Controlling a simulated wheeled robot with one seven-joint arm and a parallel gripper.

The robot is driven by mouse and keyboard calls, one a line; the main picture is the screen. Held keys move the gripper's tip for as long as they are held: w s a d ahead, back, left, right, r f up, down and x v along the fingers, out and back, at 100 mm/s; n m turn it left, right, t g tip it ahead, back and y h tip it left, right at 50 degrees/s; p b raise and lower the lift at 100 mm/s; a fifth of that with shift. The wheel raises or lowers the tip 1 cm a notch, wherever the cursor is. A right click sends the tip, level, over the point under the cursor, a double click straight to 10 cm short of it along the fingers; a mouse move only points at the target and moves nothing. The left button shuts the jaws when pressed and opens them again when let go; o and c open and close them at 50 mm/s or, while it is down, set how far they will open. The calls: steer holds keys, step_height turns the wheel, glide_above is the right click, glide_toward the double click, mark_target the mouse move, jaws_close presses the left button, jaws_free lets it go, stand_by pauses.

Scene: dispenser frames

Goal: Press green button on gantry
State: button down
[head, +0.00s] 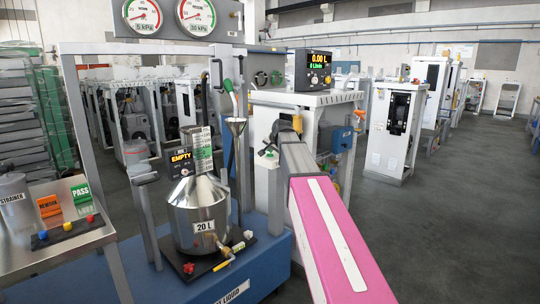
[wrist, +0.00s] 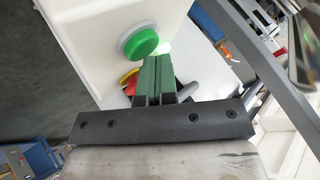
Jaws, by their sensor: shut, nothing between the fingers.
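In the head view my pink and grey arm reaches toward the white-framed machine, and the gripper's fingers cannot be made out there.
In the head view, a steel 20 L vessel (head: 198,213) stands on a blue base (head: 262,262) left of my arm. A display box (head: 314,70) sits on the white frame. A bench (head: 62,262) holds coloured signs at left. Open floor (head: 440,225) lies to the right.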

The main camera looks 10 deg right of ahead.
stand_by(0.4)
steer(key=shift+r, duration=0.8)
steer(key=shift+r, duration=0.1)
steer(key=shift+r, duration=2.45)
steer(key=shift+s, duration=0.15)
